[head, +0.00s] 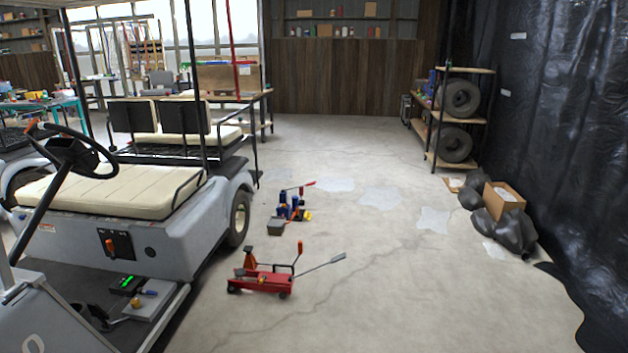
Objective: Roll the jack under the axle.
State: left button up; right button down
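A red floor jack (263,282) with small dark wheels stands on the concrete floor beside the cart. Its long handle (322,266) slopes up to the right, ending in a grey grip. An orange and black piece stands up at its left end. The grey golf cart (180,238) with cream seats stands at the left. The jack is apart from the cart, to the right of its side step. The axle is hidden under the cart body; a rear wheel (239,217) shows. Neither of my grippers is in view.
A tyre rack (457,120), a cardboard box (503,200) and black bags (514,232) line the right side. The floor right of the jack is clear.

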aim_at(276, 283)
jog(key=i+l+u, duration=0.1)
jog(key=i, duration=0.55)
jog(key=i+l+u, duration=0.1)
jog(key=i, duration=0.55)
jog(key=i+l, duration=0.2)
jog(key=i, duration=0.4)
jog(key=j+u, duration=0.05)
